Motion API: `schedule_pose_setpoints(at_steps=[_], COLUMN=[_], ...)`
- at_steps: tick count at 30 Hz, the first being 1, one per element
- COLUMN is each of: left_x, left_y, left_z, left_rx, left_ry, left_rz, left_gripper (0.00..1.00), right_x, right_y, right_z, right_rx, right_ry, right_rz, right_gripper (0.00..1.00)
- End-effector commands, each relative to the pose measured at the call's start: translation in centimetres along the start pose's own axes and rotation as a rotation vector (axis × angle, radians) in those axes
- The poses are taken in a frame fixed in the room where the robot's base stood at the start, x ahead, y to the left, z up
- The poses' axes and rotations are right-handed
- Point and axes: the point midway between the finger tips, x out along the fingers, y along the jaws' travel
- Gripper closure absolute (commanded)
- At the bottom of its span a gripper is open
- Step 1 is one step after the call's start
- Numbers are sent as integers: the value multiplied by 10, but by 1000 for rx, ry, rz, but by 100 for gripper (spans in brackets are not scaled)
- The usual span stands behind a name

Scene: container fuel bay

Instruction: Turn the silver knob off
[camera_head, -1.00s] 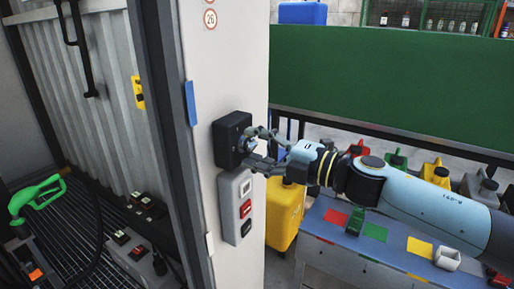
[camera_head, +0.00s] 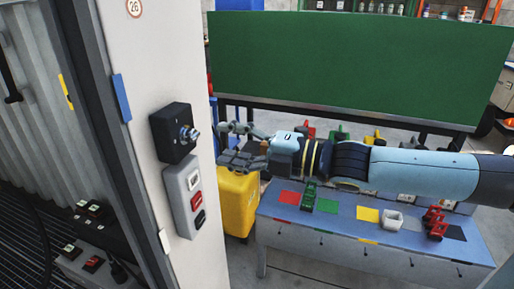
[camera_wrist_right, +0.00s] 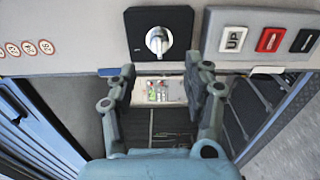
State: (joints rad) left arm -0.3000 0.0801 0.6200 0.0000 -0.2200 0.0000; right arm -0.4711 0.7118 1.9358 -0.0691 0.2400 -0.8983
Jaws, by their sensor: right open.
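The silver knob (camera_head: 188,134) sits on a black square box (camera_head: 166,138) fixed to the white post. In the right wrist view the knob (camera_wrist_right: 158,41) faces me on its black plate, its grip bar close to upright in that picture. My right gripper (camera_head: 222,143) is open and empty, to the right of the knob and apart from it. In the right wrist view its two fingers (camera_wrist_right: 160,78) are spread, with the knob beyond and between them. My left gripper is not in view.
A grey button panel (camera_head: 186,201) with white, red and black buttons is just below the knob box; its UP button shows in the wrist view (camera_wrist_right: 233,39). A yellow container (camera_head: 236,200) and a blue bench (camera_head: 330,240) stand behind my right arm.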

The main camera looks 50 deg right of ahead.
Motion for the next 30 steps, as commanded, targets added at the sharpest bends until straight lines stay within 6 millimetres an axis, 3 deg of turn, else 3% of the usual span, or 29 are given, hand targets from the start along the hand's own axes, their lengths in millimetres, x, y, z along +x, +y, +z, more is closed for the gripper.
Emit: schedule_pose_setpoints(at_steps=[15,30], left_x=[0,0], left_y=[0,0], left_z=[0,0], left_rx=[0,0], left_ry=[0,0], left_rz=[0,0], left_gripper=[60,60], right_x=[-46,-50], right_y=[-1,0], right_z=[-1,0], right_rx=[0,0], right_ry=[4,-1], right_rz=[-3,-1], right_gripper=[50,50])
